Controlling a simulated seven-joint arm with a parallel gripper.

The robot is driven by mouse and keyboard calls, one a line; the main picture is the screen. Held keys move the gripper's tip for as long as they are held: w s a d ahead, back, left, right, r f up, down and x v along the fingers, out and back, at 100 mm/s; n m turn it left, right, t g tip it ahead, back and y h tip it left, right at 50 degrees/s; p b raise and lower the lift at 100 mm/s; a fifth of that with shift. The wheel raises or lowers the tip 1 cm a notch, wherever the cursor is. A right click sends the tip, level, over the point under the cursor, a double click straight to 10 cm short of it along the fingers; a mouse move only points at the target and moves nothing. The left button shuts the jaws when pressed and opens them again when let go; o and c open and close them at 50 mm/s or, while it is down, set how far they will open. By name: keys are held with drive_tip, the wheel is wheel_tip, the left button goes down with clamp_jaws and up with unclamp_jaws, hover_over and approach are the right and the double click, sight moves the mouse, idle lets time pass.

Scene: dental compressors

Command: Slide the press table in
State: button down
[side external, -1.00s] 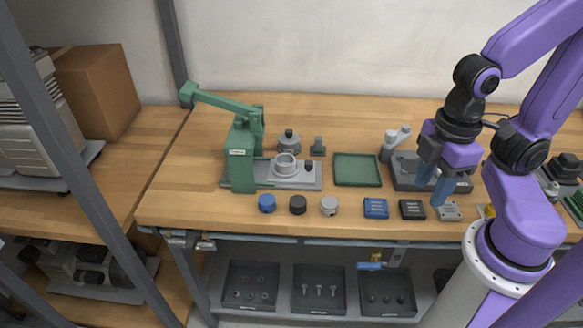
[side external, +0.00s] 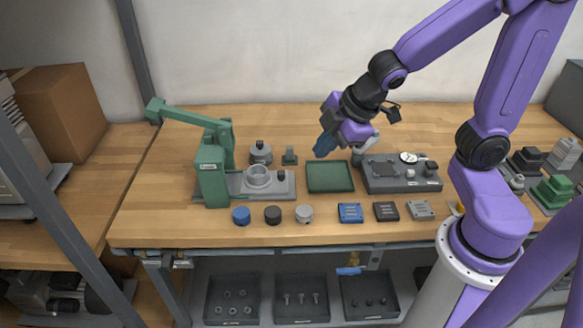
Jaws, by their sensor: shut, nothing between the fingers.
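The green press (side external: 212,175) stands at the left of the bench, its lever arm raised up and to the left. Its grey sliding press table (side external: 286,187) reaches out to the right of the frame. A grey ring-shaped part (side external: 258,176) sits on the table, with a small dark knob (side external: 281,175) to its right. My gripper (side external: 322,149) is shut and empty, pointing down and left above the back of the green tray. It is to the right of the press table, apart from it.
The green tray (side external: 330,188) lies right of the press. A grey fixture with a dial (side external: 410,185) stands farther right. Blue (side external: 241,215), black (side external: 273,214) and grey (side external: 304,213) caps and small blocks line the front. A grey round part (side external: 261,152) stands behind the press table.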

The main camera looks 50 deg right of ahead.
drive_tip(key=w+d+r+n+t+y, duration=0.1)
drive_tip(key=w+n+t+y, duration=0.15)
drive_tip(key=w, duration=0.85)
drive_tip(key=n+y, duration=0.1)
drive_tip(key=n, duration=0.3)
hover_over(286, 183)
drive_tip(key=w, duration=0.2)
drive_tip(key=f, duration=0.2)
drive_tip(key=s+d+f+n+g+y, duration=0.1)
drive_tip(key=s+d+f+n+g, duration=0.25)
drive_tip(key=d, duration=0.25)
drive_tip(key=s+d+f+n+g+y, duration=0.2)
drive_tip(key=d+f+g, duration=0.2)
drive_tip(key=d, duration=0.2)
drive_tip(key=shift+h, duration=0.25)
drive_tip(key=x, duration=0.9)
drive_tip(key=shift+s+a, duration=0.1)
drive_tip(key=shift+a, duration=0.05)
drive_tip(key=shift+w+a+f, duration=0.25)
drive_tip(key=shift+w+a, duration=0.8)
drive_tip(key=shift+a, duration=0.1)
drive_tip(key=shift+w+a, duration=0.45)
drive_tip(key=shift+a, duration=0.05)
